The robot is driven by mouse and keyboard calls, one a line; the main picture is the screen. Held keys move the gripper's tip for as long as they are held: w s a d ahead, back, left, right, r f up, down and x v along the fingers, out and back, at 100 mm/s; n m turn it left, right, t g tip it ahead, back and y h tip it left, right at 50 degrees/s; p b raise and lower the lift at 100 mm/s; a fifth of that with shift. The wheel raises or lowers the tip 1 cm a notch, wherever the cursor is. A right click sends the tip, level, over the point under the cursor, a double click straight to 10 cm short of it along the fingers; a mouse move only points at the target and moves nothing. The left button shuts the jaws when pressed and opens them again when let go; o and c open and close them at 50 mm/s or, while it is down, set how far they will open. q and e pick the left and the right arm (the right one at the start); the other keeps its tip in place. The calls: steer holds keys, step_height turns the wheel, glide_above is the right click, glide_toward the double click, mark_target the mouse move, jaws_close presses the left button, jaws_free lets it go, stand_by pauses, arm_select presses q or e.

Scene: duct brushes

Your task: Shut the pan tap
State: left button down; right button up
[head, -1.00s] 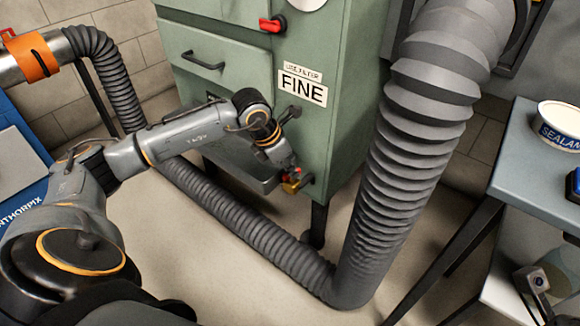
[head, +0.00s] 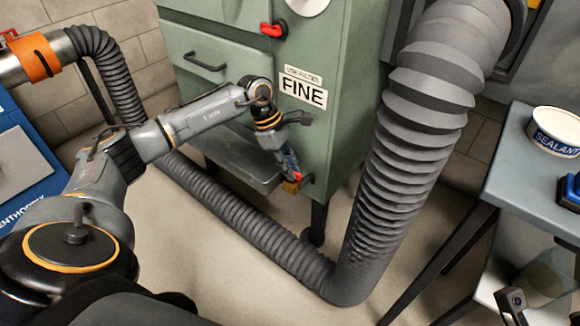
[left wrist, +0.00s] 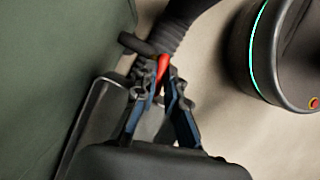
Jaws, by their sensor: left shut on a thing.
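The pan tap (head: 291,187) is a small brass body with a red lever, low at the front corner of the grey pan (head: 238,166) under the green cabinet. My left gripper (head: 294,174) reaches down to it from above, its fingers close around the red lever. In the left wrist view, the red lever (left wrist: 162,68) stands between the two dark blue fingertips of the left gripper (left wrist: 160,82), which are shut on it. How far the lever is turned is hard to tell.
The green cabinet (head: 340,140) stands right behind the tap. A thick grey ribbed duct (head: 415,140) bends down to the floor at its right, and a thinner hose (head: 225,215) runs along the floor in front. A bench (head: 515,180) with a sealant tub (head: 556,131) stands at right.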

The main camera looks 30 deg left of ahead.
arm_select(q)
steer(key=shift+w+m+g, duration=0.1)
steer(key=shift+m+g, duration=0.3)
steer(key=shift+m, duration=0.8)
steer(key=shift+a, duration=0.1)
steer(key=c, duration=1.7)
jaws_free()
steer(key=shift+r, duration=0.15)
steer(key=v, duration=0.7)
steer(key=shift+w+a+r, duration=0.1)
steer(key=shift+w+r, duration=0.05)
